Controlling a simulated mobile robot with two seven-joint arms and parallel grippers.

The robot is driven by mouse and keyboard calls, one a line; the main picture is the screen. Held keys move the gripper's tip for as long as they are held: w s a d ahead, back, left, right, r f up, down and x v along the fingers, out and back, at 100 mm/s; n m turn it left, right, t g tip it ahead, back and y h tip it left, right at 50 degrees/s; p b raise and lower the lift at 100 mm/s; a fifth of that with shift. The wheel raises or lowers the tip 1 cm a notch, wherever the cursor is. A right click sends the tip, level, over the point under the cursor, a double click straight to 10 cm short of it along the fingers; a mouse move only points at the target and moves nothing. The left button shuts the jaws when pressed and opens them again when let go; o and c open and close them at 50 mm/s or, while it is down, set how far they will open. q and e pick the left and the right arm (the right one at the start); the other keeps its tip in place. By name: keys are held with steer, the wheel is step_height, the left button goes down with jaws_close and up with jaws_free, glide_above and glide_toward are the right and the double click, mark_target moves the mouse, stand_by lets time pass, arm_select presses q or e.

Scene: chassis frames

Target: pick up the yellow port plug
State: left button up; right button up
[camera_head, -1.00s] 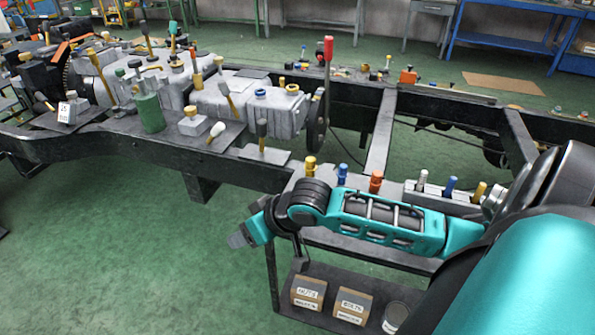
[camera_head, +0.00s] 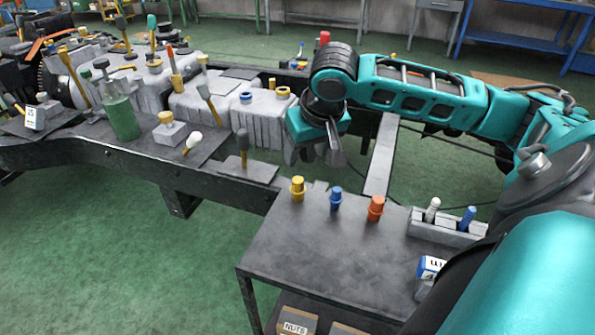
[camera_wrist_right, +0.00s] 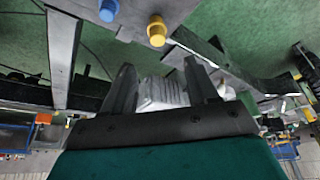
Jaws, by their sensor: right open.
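The yellow port plug (camera_head: 297,188) stands upright on the dark side table, near its far left corner. In the right wrist view it shows at the top (camera_wrist_right: 157,30), with the blue plug beside it. My right gripper (camera_head: 318,155) is open and empty, with its fingers pointing down. In the head view it appears above and slightly right of the yellow plug, apart from it. In the wrist view the two fingers (camera_wrist_right: 160,78) have the grey engine block behind their gap. My left gripper is not in view.
A blue plug (camera_head: 335,199) and an orange plug (camera_head: 375,208) stand right of the yellow one. A grey rack (camera_head: 447,233) holds a white and a blue piece. The table's (camera_head: 310,255) front is bare. The chassis rail and engine parts (camera_head: 265,122) lie behind.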

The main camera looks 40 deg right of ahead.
mark_target(298, 179)
steer(key=b+x, duration=0.2)
steer(key=x, duration=0.5)
steer(key=shift+w+f, duration=0.1)
steer(key=shift+f, duration=0.05)
steer(key=shift+w+d+f, duration=0.15)
steer(key=shift+f, duration=0.35)
steer(key=b+x, duration=0.1)
steer(key=x, duration=0.2)
steer(key=shift+w+d+f, duration=0.1)
steer(key=shift+d+f, duration=0.05)
steer(key=shift+f, duration=0.2)
steer(key=shift+w+f+b, duration=0.15)
steer(key=shift+f+b, duration=0.1)
steer(key=shift+b, duration=0.05)
steer(key=c, duration=0.4)
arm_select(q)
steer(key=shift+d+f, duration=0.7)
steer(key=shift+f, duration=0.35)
arm_select(e)
jaws_close()
